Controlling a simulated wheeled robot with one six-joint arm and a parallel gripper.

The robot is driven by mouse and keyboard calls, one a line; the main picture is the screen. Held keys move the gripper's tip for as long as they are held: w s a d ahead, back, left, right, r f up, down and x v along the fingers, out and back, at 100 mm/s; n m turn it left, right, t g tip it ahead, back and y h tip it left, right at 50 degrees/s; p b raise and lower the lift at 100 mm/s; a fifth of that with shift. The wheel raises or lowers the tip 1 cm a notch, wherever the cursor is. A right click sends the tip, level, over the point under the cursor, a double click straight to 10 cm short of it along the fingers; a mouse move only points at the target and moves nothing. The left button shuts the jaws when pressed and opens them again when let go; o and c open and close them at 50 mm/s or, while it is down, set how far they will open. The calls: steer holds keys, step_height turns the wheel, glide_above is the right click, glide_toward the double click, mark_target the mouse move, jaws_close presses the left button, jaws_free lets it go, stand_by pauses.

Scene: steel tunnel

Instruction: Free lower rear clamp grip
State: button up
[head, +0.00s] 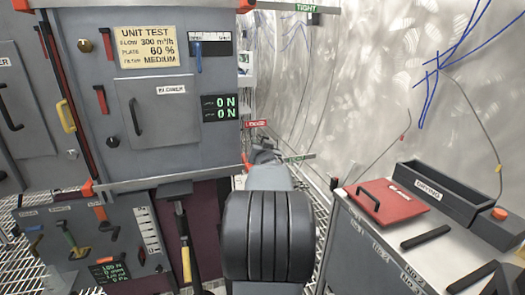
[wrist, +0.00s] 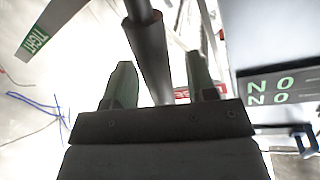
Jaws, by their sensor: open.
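My gripper (wrist: 159,62) is open in the wrist view, one finger on each side of a dark grey round bar (wrist: 150,50). The bar looks like a clamp grip and passes closer to the left finger; contact cannot be told. A red LOOSE label (wrist: 186,93) shows partly behind the right finger, and a green TIGHT label (wrist: 37,40) is at upper left. In the head view my gripper (head: 263,150) is small, beyond my dark arm, near the red label (head: 256,124) and a lower green label (head: 300,158). The clamp grip there is mostly hidden.
The curved tunnel wall (head: 370,80) rises behind.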

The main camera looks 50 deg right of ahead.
steer(key=f+p+v, duration=0.1)
steer(key=p+v, duration=0.2)
steer(key=v, duration=1)
steer(key=shift+s+a+r+p, duration=0.3)
steer(key=shift+a+r, duration=0.05)
steer(key=shift+r, duration=0.2)
steer(key=shift+b+x, duration=1.75)
steer(key=shift+x, duration=5.25)
